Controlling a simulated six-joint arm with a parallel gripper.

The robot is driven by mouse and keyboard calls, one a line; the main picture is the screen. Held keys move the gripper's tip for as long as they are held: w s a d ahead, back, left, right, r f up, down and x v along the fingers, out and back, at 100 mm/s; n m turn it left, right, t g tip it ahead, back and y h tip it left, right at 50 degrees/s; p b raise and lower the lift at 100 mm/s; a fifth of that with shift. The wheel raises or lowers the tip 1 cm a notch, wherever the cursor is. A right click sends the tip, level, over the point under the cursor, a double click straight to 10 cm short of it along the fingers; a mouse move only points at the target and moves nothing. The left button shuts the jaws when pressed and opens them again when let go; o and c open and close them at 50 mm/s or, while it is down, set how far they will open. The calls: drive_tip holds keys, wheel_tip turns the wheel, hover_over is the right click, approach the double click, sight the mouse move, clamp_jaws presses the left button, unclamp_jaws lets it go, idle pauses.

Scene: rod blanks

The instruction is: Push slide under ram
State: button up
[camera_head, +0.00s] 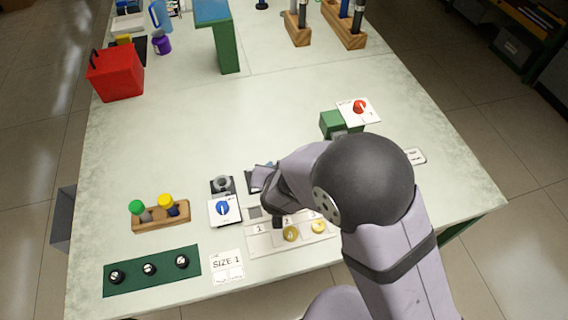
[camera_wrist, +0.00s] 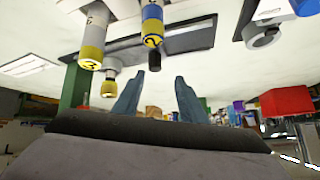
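My gripper (camera_wrist: 156,92) has its two blue-grey fingers apart, with nothing visible between them. In the head view my gripper (camera_head: 262,180) is low over the table, and my wrist hides much of the area below it. A dark flat plate (camera_head: 252,184), which may be the slide or its track, shows partly beside the fingers. A long dark plate (camera_wrist: 195,40) also shows beyond the fingertips in the wrist view. A green block (camera_head: 335,122), possibly the ram's stand, is to the right. The ram itself and any contact with the slide cannot be made out.
A grey ring holder (camera_head: 222,184) and blue-knob panel (camera_head: 224,210) are left of my gripper. Yellow-ended pieces (camera_head: 291,233) stand near the front. A red-knob panel (camera_head: 359,110) adjoins the green block. A wooden rack (camera_head: 161,214) is at left. The table's middle is clear.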

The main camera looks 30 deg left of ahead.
drive_tip(key=shift+w+d+n, duration=0.15)
drive_tip(key=shift+d+n, duration=0.2)
drive_tip(key=shift+n, duration=0.55)
drive_tip(key=shift+p+x, duration=0.4)
drive_tip(key=shift+x, duration=3.3)
drive_tip(key=shift+d, duration=0.15)
clamp_jaws()
drive_tip(key=shift+w, duration=0.15)
